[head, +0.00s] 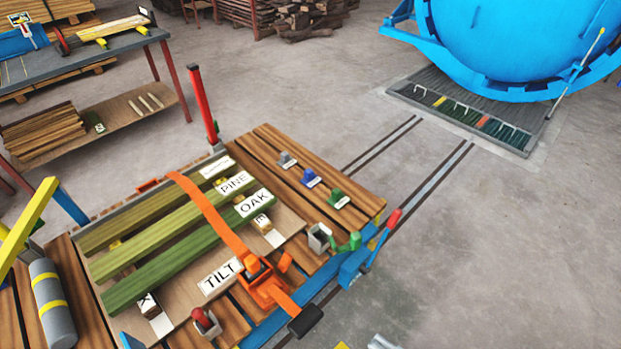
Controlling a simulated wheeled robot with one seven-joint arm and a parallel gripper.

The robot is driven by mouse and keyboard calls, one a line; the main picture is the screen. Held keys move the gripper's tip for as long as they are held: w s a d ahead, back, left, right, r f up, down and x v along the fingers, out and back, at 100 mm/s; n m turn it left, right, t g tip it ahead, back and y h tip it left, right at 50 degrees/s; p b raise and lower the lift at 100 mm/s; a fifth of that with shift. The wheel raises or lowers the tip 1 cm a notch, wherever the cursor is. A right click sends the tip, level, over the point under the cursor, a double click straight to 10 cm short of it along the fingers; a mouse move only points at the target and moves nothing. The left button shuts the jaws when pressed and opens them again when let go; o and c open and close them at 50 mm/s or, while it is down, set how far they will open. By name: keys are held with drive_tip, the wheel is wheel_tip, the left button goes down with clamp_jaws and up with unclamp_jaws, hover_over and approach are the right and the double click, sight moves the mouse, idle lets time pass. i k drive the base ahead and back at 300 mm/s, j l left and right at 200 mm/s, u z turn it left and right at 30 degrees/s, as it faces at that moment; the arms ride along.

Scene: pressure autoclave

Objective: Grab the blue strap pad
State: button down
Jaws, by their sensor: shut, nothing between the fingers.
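The blue strap pad (309,178) sits on the wooden slat deck of the cart, right of the timber beams. It is a small blue block with a white label at its foot. It stands in a row between a grey pad (286,160) and a green pad (338,198), with gaps between them. Nothing covers it. I cannot make out my gripper in the head view. A pale grey piece is cut off at the bottom edge, and I cannot tell what it is.
An orange strap (208,211) with a ratchet (262,284) crosses the green beams on a tilt board. A red post (203,105) stands at the deck's back corner. A blue autoclave (530,40) is at the back right.

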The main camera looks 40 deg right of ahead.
sight(310, 180)
drive_tip(key=i+l, duration=0.1)
drive_tip(key=l, duration=0.35)
drive_tip(key=i+l, duration=0.1)
drive_tip(key=l, duration=0.4)
drive_tip(key=i+l, duration=0.1)
drive_tip(key=l, duration=0.35)
drive_tip(key=i+l, duration=0.1)
drive_tip(key=l, duration=0.4)
